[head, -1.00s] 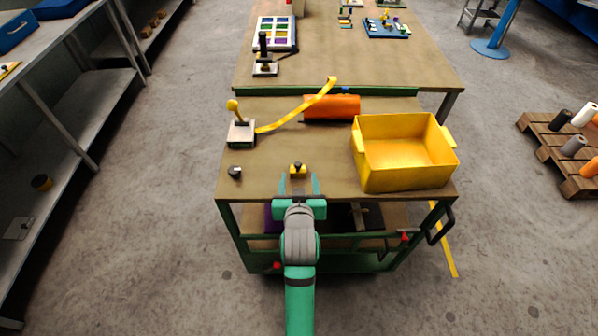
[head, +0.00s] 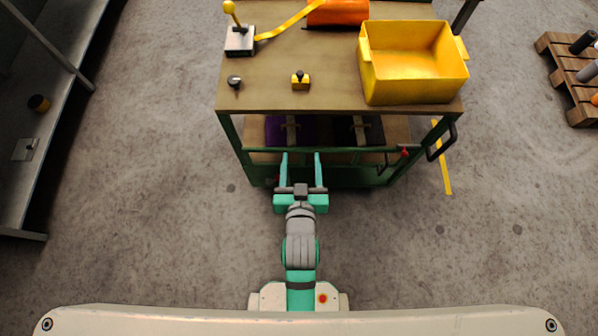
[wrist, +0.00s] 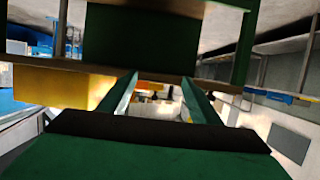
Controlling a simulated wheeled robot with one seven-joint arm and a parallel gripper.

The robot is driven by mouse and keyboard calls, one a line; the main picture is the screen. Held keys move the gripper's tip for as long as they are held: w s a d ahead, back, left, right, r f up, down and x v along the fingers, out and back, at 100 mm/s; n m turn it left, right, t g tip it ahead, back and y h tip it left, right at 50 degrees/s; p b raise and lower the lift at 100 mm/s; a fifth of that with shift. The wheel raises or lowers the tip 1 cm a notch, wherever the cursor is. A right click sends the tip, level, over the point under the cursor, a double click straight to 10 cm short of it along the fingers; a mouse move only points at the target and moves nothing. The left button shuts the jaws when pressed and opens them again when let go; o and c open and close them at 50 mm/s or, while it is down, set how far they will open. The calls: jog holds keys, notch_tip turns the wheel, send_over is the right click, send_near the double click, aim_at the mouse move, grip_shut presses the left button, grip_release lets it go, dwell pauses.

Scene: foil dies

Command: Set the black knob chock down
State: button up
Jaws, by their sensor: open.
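The black knob chock, a small yellow block with a black knob on top (head: 300,80), stands upright on the brown top of the green cart (head: 275,97), near its front edge. My gripper (head: 302,157) is open and empty, in front of the cart and well apart from the chock. Its two green fingers point toward the cart. In the wrist view my gripper (wrist: 160,85) shows its fingers spread with nothing between them. I cannot make out the chock clearly in that view.
A yellow bin (head: 413,65) stands right of the chock. A small dark knob (head: 234,82) lies to the left, with a lever box (head: 240,41) behind it. An orange roll (head: 338,12) lies at the back. The cart's lower shelf (head: 400,131) holds dark items.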

jog(key=s+r+t, duration=0.1)
jog(key=s+r, duration=0.1)
jog(key=s, duration=1.9)
jog(key=shift+s+a, duration=0.25)
